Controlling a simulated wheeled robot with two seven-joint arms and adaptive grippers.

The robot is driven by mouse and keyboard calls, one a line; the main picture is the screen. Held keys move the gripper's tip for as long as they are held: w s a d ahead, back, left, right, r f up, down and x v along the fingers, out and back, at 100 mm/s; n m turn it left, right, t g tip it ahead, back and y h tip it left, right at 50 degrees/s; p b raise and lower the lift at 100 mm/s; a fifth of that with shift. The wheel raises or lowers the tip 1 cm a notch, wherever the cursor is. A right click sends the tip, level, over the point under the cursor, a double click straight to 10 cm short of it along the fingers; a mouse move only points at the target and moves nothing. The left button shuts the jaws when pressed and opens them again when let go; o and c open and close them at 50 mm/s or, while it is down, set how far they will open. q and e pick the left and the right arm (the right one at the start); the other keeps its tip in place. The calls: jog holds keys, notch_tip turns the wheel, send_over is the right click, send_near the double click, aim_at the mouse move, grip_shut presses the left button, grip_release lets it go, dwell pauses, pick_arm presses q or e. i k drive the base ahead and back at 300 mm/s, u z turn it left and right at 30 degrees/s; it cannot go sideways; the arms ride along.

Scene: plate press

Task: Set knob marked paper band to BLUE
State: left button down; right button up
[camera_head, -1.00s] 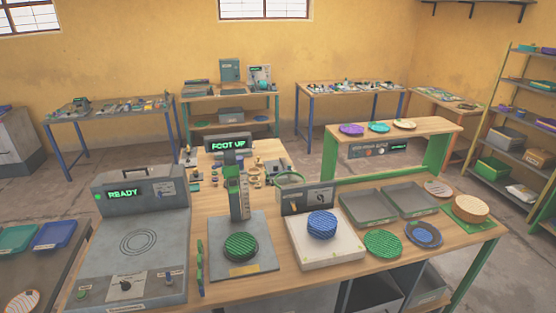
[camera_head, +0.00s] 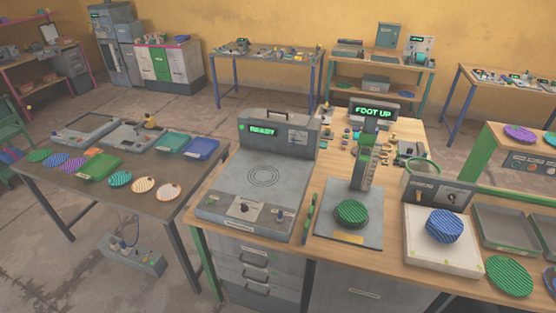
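A grey machine (camera_head: 262,176) with a green READY display (camera_head: 262,131) stands on the wooden bench. Its sloped front panel carries a dark knob (camera_head: 244,207) on a white dial plate, with a smaller control (camera_head: 280,214) to its right. Another knob (camera_head: 453,198) sits on a dark upright panel behind a white base bearing blue striped discs (camera_head: 444,226). The lettering by these knobs is too small to read, so I cannot tell which is marked paper band or where it points. Neither of my grippers is in view.
A press with a FOOT UP display (camera_head: 374,111) and a green striped disc (camera_head: 351,213) stands right of the READY machine. A dark table (camera_head: 52,199) with plates and trays is at the left.

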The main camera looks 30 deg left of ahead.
aim_at(244, 207)
jog(key=u, duration=1.35)
